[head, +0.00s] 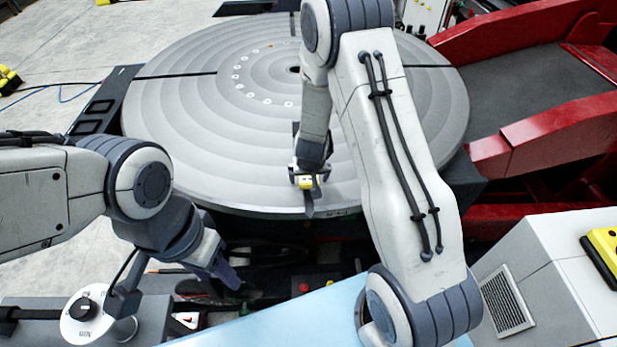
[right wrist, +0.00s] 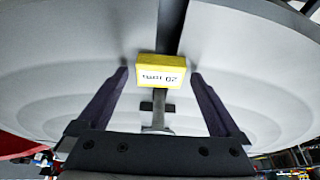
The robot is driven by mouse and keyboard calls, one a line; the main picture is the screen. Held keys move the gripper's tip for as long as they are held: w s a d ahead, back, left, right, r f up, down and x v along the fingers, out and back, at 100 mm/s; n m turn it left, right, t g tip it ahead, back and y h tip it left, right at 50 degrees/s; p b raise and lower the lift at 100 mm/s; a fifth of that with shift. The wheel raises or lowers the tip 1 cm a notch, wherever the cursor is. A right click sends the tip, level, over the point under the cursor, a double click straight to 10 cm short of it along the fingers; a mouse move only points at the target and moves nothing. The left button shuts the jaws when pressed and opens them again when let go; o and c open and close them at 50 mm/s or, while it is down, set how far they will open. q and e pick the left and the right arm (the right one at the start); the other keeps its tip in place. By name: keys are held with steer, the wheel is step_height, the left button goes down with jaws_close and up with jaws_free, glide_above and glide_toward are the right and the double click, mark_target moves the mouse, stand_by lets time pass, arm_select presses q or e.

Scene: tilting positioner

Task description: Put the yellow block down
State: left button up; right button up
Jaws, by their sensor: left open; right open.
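The yellow block (right wrist: 160,72) has dark printing on its face and sits between the two fingertips of my right gripper (right wrist: 159,75) in the right wrist view. A narrow gap shows on each side of it, so the fingers are open around it. In the head view the block (head: 306,182) is small, near the front rim of the round grey turntable (head: 230,130), and my right gripper (head: 310,190) partly hides it. Whether its underside touches the turntable is hard to tell. My left gripper (head: 228,275) is open, in front of the turntable's front rim and away from the block.
A dark slot runs across the turntable behind the block. Red curved frame parts (head: 540,130) flank the turntable on the right. A white cabinet with a vent (head: 508,300) stands at front right. The left part of the turntable top is clear.

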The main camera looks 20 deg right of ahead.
steer(key=p+v, duration=0.5)
steer(key=v, duration=0.7)
steer(key=s+a+r+n+y, duration=0.2)
steer(key=s+a+r, duration=0.15)
steer(key=a, duration=0.35)
steer(key=s+a+r+n+y, duration=0.2)
steer(key=s+a+r, duration=0.15)
steer(key=a, duration=0.25)
steer(key=s+r+n+g+h, duration=0.1)
steer(key=s+r+n+g, duration=0.1)
steer(key=s, duration=0.7)
steer(key=s+a+r+n+g, duration=0.1)
steer(key=s+r+n+g, duration=0.1)
steer(key=s+r+n, duration=0.2)
steer(key=s+r, duration=0.3)
steer(key=s, duration=0.2)
steer(key=shift+a+n+h, duration=0.3)
steer(key=shift+h, duration=0.1)
